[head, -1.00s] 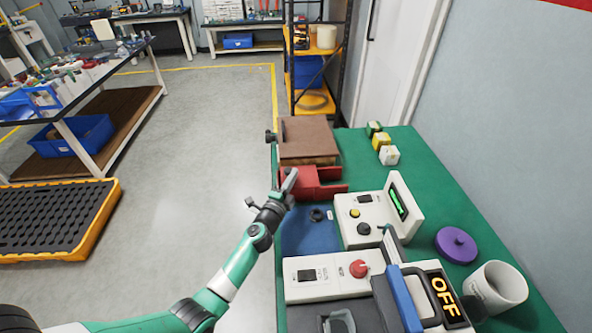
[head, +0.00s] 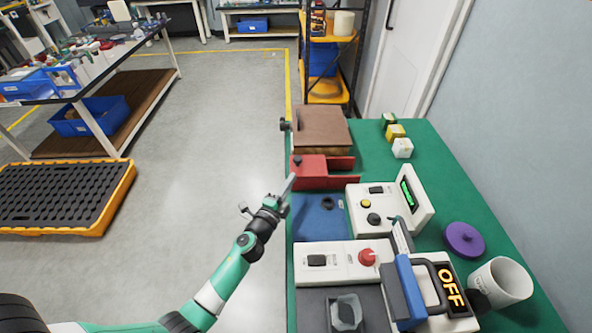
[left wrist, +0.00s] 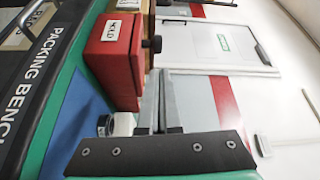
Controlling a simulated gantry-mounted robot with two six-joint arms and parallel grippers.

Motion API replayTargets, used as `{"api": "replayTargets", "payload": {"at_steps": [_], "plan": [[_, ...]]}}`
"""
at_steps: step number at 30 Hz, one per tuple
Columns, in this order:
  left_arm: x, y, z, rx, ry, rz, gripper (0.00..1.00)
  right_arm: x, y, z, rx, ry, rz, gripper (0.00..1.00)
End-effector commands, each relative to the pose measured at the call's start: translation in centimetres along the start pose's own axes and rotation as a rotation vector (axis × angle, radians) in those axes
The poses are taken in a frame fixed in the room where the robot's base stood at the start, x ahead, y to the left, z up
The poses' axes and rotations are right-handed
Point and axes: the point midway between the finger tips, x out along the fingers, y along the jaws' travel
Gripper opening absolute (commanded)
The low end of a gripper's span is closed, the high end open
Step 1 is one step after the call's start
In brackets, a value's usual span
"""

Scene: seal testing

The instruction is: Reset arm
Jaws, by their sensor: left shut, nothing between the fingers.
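My left gripper (head: 287,189) is at the left edge of the green bench (head: 465,205) in the head view, fingers pointing up and away. Its fingers (left wrist: 160,105) are together and empty in the left wrist view. A red box-shaped fixture (head: 315,172) stands just beyond the fingertips in the head view. The red fixture also shows in the left wrist view (left wrist: 112,60), with a white label and a dark knob. I cannot tell whether the fingers touch it. My right gripper is not seen.
The bench holds a white tester with a green display (head: 407,193), a white box with a red knob (head: 367,257), a sealer with an OFF sign (head: 450,288), a purple lid (head: 463,239) and a white mug (head: 500,283). Open floor (head: 215,140) lies left of the bench.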

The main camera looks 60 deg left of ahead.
Motion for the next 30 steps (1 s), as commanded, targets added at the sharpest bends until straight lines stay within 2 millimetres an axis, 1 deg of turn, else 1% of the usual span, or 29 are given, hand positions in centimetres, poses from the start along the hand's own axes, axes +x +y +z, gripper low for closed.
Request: {"api": "replayTargets", "payload": {"at_steps": [1, 3, 6, 17, 19, 20, 23, 25, 26, 27, 29, 30], "plan": [[-0.6, 0.0, -0.2, 0.000, 0.003, 0.000, 0.00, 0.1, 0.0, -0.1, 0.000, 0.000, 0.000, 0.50], [-1.2, 0.1, -0.4, 0.000, 0.006, 0.000, 0.00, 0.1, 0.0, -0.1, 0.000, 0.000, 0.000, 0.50], [-1.6, 0.1, -0.5, -0.001, 0.008, 0.001, 0.00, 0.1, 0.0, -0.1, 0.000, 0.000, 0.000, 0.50], [-1.7, 0.1, -0.5, -0.001, 0.009, 0.000, 0.00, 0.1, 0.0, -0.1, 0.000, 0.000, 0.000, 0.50], [-1.7, 0.0, -1.0, -0.001, 0.017, 0.000, 0.00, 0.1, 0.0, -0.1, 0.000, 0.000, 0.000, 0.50], [-1.6, -0.1, -1.5, -0.002, 0.027, -0.001, 0.00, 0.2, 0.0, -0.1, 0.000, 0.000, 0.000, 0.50], [-0.4, -2.4, -4.5, -0.010, 0.081, -0.042, 0.00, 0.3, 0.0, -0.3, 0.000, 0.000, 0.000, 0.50], [0.7, -5.8, -7.7, -0.026, 0.134, -0.106, 0.00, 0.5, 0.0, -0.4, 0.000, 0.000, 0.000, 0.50], [1.1, -7.7, -9.1, -0.041, 0.159, -0.141, 0.00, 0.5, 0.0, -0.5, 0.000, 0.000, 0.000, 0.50], [1.4, -10.6, -11.1, -0.072, 0.194, -0.192, 0.00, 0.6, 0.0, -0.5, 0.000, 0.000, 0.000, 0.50], [1.6, -15.3, -14.0, -0.140, 0.244, -0.270, 0.00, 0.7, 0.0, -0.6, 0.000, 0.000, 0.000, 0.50], [1.4, -18.5, -15.7, -0.198, 0.274, -0.320, 0.00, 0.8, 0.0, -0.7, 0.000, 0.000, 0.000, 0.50]]}}
